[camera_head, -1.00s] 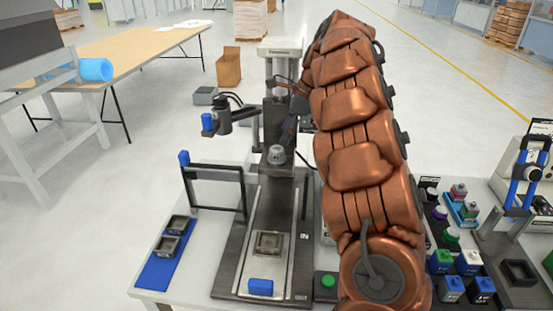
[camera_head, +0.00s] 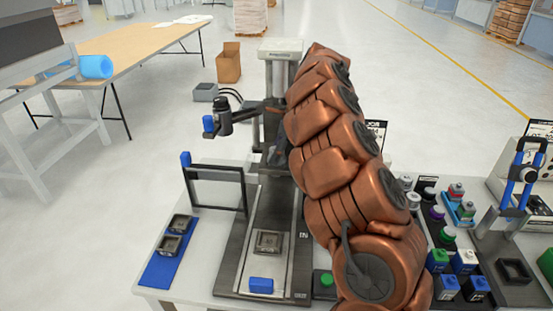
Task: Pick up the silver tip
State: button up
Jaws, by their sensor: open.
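I cannot make out a silver tip; the spot at the middle of the press (camera_head: 280,60) is dark and partly covered by my copper-coloured arm. My arm rises from the bottom right and leans left over the press column. My gripper is hidden behind the arm. Dark parts show beside the column, but I cannot tell whether any belong to the gripper. A small square metal fixture (camera_head: 269,242) lies on the press base (camera_head: 275,215), with a blue block (camera_head: 261,285) in front of it.
A blue mat (camera_head: 157,272) with two small metal frames lies at the left. A black frame with a blue knob (camera_head: 216,171) stands beside the press. Several bottles and boxes, a black square tray (camera_head: 513,271) and a blue-handled press (camera_head: 519,185) crowd the right side.

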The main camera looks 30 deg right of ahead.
jog(key=shift+c, duration=0.4)
grip_shut()
